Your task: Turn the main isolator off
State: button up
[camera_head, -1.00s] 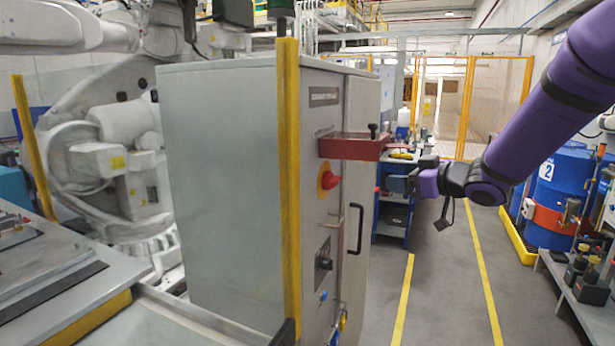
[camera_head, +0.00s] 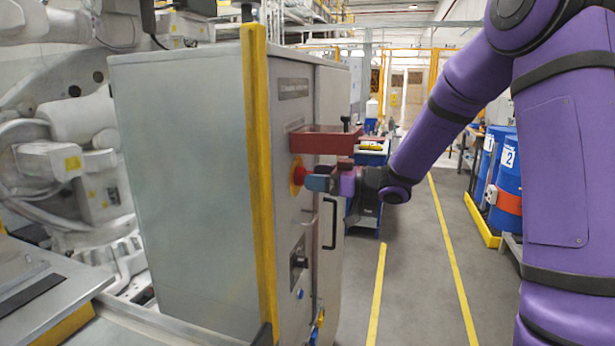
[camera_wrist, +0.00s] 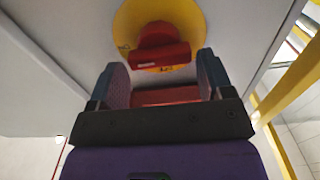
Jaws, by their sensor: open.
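The main isolator is a red rotary handle (camera_head: 299,175) on a yellow round plate (camera_head: 294,186), on the front face of the grey cabinet (camera_head: 190,190). In the wrist view the red handle (camera_wrist: 160,56) lies roughly level across the yellow plate (camera_wrist: 128,22). My gripper (camera_wrist: 158,82) is open, with one finger on each side below the handle in that view. In the head view my gripper (camera_head: 316,183) is right at the front of the handle and partly overlaps it. I cannot tell whether the fingers touch it.
A red tray (camera_head: 325,141) juts from the cabinet just above my gripper. A black door handle (camera_head: 330,222) and a black rotary switch (camera_head: 299,262) sit lower on the cabinet. A yellow post (camera_head: 258,180) stands at the cabinet's near corner. Blue drums (camera_head: 507,178) stand to the right.

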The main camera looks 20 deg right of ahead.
jog(key=shift+x, duration=1.4)
jog(key=c, duration=0.6)
